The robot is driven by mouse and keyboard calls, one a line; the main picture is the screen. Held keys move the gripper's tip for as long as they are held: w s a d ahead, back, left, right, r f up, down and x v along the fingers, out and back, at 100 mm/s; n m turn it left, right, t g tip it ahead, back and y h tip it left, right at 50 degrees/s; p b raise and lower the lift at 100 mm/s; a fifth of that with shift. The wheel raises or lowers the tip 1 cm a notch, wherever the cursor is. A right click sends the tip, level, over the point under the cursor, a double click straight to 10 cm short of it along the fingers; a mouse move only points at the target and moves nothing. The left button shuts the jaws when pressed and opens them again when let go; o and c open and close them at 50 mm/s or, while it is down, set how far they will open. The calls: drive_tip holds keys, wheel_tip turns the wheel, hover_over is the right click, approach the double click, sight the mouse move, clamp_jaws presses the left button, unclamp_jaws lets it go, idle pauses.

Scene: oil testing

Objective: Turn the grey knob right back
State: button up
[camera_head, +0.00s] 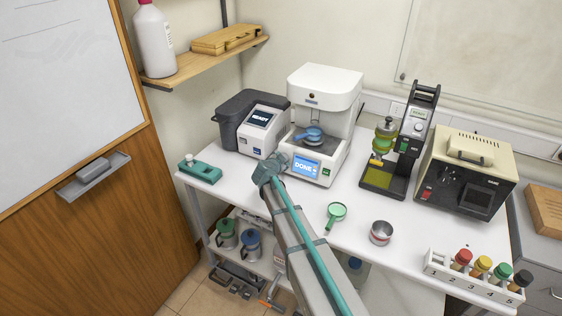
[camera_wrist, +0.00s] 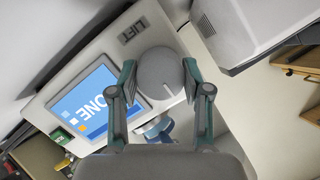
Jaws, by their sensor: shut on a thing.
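The round grey knob (camera_wrist: 159,75) sits on the front panel of the white machine (camera_head: 325,90), beside a "LIFT" label in the wrist view. A short pale mark shows near its lower edge in that view. My gripper (camera_wrist: 160,76) has one finger on each side of the knob and is shut on it. In the head view my gripper and wrist (camera_head: 270,170) are at the machine's lower left front, and they hide the knob. The machine's screen (camera_head: 306,166) is blue and reads "DONE"; part of it shows in the wrist view (camera_wrist: 85,103). A green button (camera_head: 326,171) is beside the screen.
A grey tester reading "READY" (camera_head: 262,118) stands close on the left. A blue-handled cup (camera_head: 312,135) is inside the white machine.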

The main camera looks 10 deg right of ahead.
drive_tip(key=o, duration=1.2)
drive_tip(key=shift+c, duration=0.2)
drive_tip(key=v, duration=1.2)
